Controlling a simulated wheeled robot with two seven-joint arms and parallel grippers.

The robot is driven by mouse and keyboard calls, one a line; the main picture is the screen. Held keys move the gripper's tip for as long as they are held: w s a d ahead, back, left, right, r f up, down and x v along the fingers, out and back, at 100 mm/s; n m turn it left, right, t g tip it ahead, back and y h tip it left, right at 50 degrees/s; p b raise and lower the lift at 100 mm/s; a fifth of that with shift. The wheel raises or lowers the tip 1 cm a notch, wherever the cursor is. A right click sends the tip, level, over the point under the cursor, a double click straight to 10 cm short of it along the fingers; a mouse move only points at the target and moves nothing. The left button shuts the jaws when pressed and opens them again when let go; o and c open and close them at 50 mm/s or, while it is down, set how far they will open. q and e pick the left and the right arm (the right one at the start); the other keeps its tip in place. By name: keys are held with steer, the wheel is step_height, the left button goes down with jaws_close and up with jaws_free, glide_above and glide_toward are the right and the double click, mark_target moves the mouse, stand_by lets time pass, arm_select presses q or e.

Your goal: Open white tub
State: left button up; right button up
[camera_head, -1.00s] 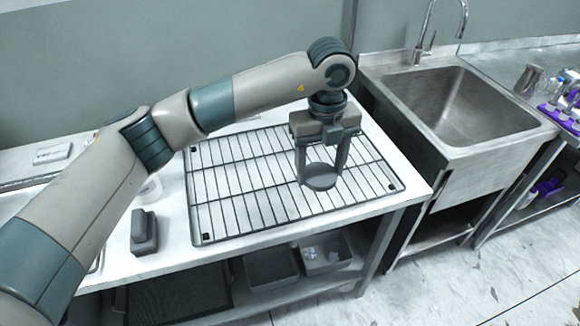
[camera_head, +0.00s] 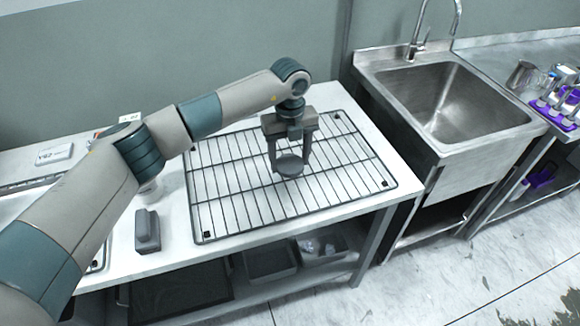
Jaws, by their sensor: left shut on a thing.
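My left gripper (camera_head: 290,162) is shut on a round dark grey lid (camera_head: 289,168), with one finger on each side of it. It is over the middle of the black wire rack (camera_head: 215,192); I cannot tell whether the lid touches the rack or hangs just above it. A small white round container (camera_head: 149,188), perhaps the white tub, stands behind my left forearm at the left. The arm hides most of it, so its top cannot be seen. My right gripper is not in view.
A grey block-like object (camera_head: 146,231) stands on the white table (camera_head: 180,252), left of the rack. A white box (camera_head: 54,154) lies at the back left. A steel sink (camera_head: 450,105) adjoins on the right. Grey bins (camera_head: 270,262) sit on the shelf below.

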mark_target(290, 164)
arm_select(q)
steer(key=shift+f+p, duration=0.35)
steer(key=shift+f, duration=0.1)
step_height(290, 164, down, 2)
steer(key=shift+p, duration=0.55)
steer(key=shift+f, duration=0.55)
steer(key=shift+f, duration=0.2)
steer(key=o, duration=1.2)
steer(key=shift+c, duration=0.2)
steer(key=shift+r, duration=0.15)
